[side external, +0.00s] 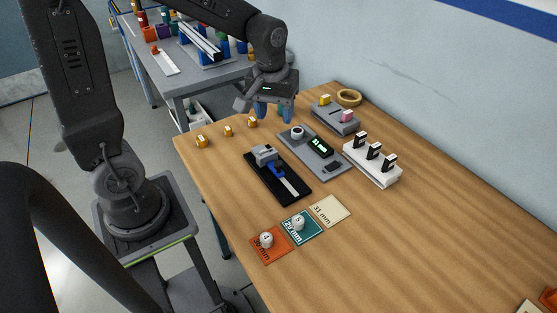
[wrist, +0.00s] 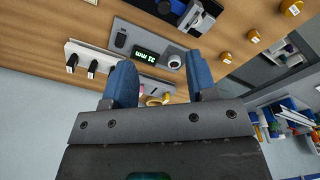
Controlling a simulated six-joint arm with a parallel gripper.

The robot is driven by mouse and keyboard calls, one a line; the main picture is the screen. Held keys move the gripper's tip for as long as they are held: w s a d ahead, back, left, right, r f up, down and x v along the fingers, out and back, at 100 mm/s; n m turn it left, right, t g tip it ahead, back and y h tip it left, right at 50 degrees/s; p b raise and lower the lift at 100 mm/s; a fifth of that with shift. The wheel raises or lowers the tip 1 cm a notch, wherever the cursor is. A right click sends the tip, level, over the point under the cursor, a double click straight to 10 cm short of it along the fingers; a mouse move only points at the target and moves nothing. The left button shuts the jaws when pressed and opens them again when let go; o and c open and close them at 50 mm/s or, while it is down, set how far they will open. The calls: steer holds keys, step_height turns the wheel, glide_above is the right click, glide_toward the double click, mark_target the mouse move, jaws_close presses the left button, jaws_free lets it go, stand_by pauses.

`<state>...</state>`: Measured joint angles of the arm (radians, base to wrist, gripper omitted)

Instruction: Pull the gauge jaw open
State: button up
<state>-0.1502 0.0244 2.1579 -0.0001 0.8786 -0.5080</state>
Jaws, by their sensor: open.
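The gauge lies on a black base (side external: 278,180) on the wooden table, with a grey block (side external: 264,155) at its far end, a blue jaw part (side external: 276,171) and a pale bar (side external: 290,184). In the wrist view, part of the gauge (wrist: 200,16) shows at the top edge, cut off. I cannot tell how wide the jaw gap is. My gripper (side external: 272,111) is above the table, beyond the gauge and apart from it. Its two blue fingers are open and empty, also seen in the wrist view (wrist: 160,70).
A grey plate (side external: 328,167) with a green display and a white roller lies beside the gauge. A white rack (side external: 372,168) with black pieces stands right. Colored cards (side external: 329,210), two bearing white rollers, lie in front. Yellow pieces (side external: 228,131) line the left edge.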

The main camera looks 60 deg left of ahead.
mark_target(279, 163)
steer(key=shift+n+g, duration=0.5)
steer(key=shift+n, duration=0.2)
steer(key=f, duration=0.5)
steer(key=w+a+f, duration=0.1)
steer(key=f, duration=1.1)
steer(key=shift+w+a, duration=0.15)
steer(key=shift+w, duration=0.25)
jaws_close()
